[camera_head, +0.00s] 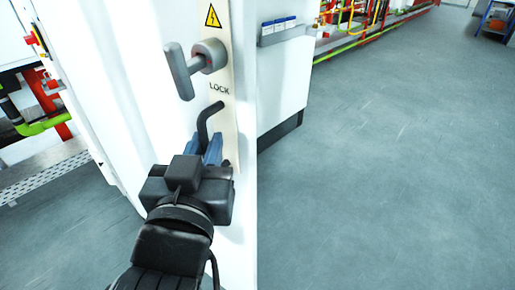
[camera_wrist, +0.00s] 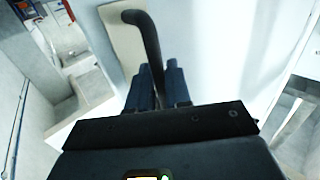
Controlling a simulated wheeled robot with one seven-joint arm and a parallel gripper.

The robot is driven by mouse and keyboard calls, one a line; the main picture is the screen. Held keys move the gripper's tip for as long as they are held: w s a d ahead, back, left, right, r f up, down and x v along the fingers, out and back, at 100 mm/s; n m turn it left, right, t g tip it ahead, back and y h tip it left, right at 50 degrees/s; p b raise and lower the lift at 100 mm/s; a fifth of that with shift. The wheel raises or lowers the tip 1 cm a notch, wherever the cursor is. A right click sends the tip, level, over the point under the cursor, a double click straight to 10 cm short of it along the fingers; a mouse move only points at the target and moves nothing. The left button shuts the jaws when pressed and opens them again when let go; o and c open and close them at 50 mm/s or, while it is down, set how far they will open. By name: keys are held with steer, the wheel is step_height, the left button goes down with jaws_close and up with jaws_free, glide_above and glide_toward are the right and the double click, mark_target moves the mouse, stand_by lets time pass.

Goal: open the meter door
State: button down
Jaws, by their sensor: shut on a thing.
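The white meter door (camera_head: 120,85) stands upright in the left half of the head view. A pale strip on it carries a yellow warning triangle, the word LOCK and a grey T-shaped lock knob (camera_head: 207,58). Below the knob is a dark bent handle (camera_head: 203,124). My gripper (camera_head: 213,150) is shut on the handle's lower part, its bluish fingers on either side. In the wrist view the handle (camera_wrist: 148,38) rises from between the fingers (camera_wrist: 158,80) and bends left at its top. My gripper hides the handle's lower end. I cannot tell whether the door stands ajar.
A white cabinet (camera_head: 282,85) with a dark base stands just right of the door. Red and yellow pipes (camera_head: 350,25) run along the back. Metal grating (camera_head: 45,178) and pipes lie at left. Grey floor (camera_head: 400,150) is open at right.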

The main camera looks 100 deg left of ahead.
steer(key=shift+s+d, duration=0.35)
steer(key=shift+s, duration=0.05)
steer(key=c, duration=1.3)
jaws_free()
steer(key=shift+o, duration=0.2)
steer(key=w+d+b, duration=0.1)
steer(key=d+b, duration=0.1)
steer(key=d, duration=0.5)
steer(key=shift+w+d+b, duration=0.2)
steer(key=shift+d+b, duration=0.1)
steer(key=shift+b, duration=0.05)
